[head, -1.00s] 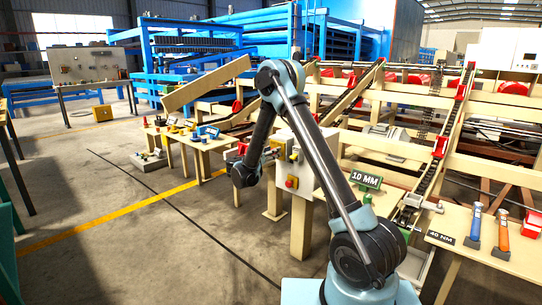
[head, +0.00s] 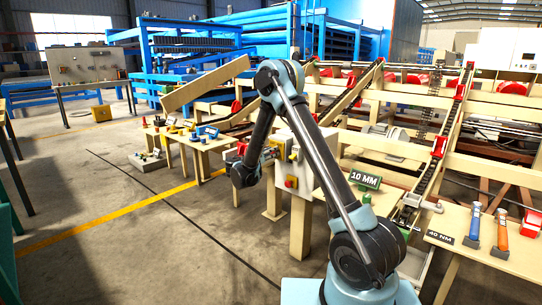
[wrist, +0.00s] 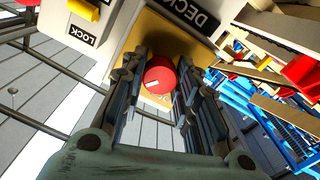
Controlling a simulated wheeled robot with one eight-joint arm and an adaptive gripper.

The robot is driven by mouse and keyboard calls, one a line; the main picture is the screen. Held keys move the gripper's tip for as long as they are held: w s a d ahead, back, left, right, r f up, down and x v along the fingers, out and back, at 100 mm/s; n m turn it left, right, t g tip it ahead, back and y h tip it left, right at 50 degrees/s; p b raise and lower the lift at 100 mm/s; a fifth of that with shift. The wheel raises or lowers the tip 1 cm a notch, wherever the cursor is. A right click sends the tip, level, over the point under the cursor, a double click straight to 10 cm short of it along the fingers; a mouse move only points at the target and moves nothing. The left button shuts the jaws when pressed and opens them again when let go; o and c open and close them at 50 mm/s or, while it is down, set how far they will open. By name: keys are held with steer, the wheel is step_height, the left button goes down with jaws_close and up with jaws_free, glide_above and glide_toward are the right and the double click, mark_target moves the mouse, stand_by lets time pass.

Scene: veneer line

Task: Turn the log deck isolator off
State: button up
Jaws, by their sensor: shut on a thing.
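The log deck isolator shows in the wrist view as a round red knob (wrist: 160,76) with a small white mark, on a yellow plate (wrist: 150,30). A label reading "DECK" is partly visible above it. My gripper (wrist: 159,84) has a finger on each side of the knob and is shut on it. In the head view my gripper (head: 268,156) reaches the left side of a pale control box (head: 302,170) on a post. The knob cannot be made out there, behind my arm and gripper.
A red-and-yellow control (head: 291,183) is on the box front. A bench (head: 205,143) with small parts stands to the left. The floor at left front is open.

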steer(key=shift+w+a+n, duration=0.1)
steer(key=shift+a+n, duration=0.05)
steer(key=shift+n, duration=3.95)
steer(key=shift+a+n, duration=0.15)
steer(key=shift+n, duration=3.95)
steer(key=o, duration=0.9)
steer(key=shift+f, duration=0.15)
steer(key=shift+o, duration=0.9)
steer(key=shift+d, duration=0.1)
steer(key=v, duration=1.2)
